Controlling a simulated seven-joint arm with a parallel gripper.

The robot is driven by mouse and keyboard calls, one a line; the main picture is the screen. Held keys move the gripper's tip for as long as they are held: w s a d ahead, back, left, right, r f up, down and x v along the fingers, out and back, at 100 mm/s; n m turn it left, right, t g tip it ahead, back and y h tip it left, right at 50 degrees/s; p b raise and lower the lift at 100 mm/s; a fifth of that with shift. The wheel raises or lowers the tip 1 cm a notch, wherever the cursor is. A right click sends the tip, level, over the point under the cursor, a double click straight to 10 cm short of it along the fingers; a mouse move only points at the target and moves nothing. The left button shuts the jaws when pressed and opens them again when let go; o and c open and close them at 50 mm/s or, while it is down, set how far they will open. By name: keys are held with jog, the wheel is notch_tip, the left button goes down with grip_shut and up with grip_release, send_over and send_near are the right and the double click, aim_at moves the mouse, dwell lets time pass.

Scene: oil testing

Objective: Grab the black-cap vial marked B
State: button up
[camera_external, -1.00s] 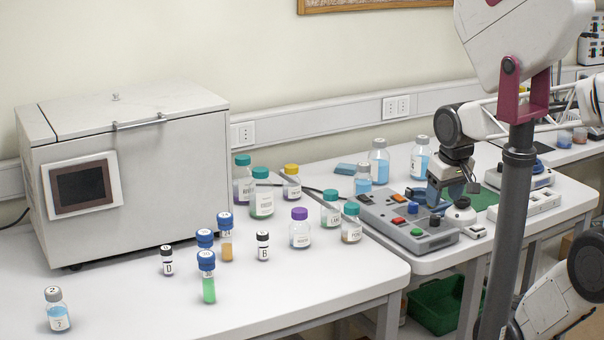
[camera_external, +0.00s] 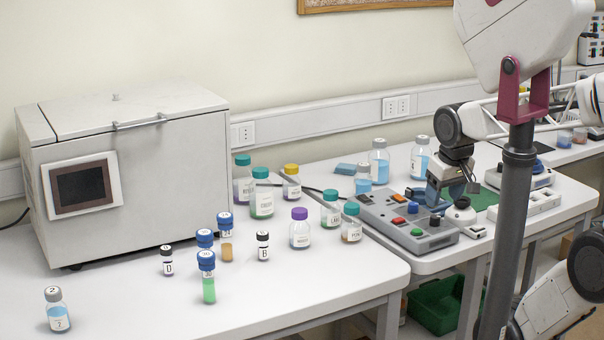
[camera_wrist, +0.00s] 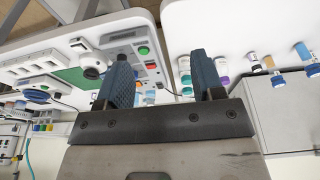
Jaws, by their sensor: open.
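The vial marked B (camera_external: 263,247) is small, with a black cap and a white label. It stands upright on the left white table, right of the blue-capped tubes. A similar black-cap vial marked D (camera_external: 167,261) stands further left. My gripper (camera_external: 452,190) is above the right table, beyond the grey control box and well to the right of vial B. In the wrist view its two dark fingers (camera_wrist: 161,64) are apart with nothing held between them.
Blue-capped tubes (camera_external: 206,275) stand close left of vial B. A purple-cap bottle (camera_external: 300,229) and several teal-cap bottles stand to its right and behind. A large white box machine (camera_external: 140,180) is behind. The front of the left table is mostly clear.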

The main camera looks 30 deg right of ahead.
jog(key=w+a+f+m+y, duration=0.3)
jog(key=w+a+m+y, duration=0.25)
jog(key=w+a, duration=0.3)
jog(key=w+a+f+m+y, duration=0.45)
jog(key=w+a+m, duration=0.25)
jog(key=a, duration=0.3)
jog(key=m+t+y, duration=0.1)
jog(key=m+t, duration=0.5)
jog(key=m, duration=0.7)
send_near(263, 246)
jog(key=w, duration=0.1)
jog(key=w+f, duration=0.1)
jog(key=shift+w+a, duration=0.35)
jog(key=shift+a, duration=0.05)
jog(key=shift+r, duration=0.1)
jog(key=shift+x, duration=1.3)
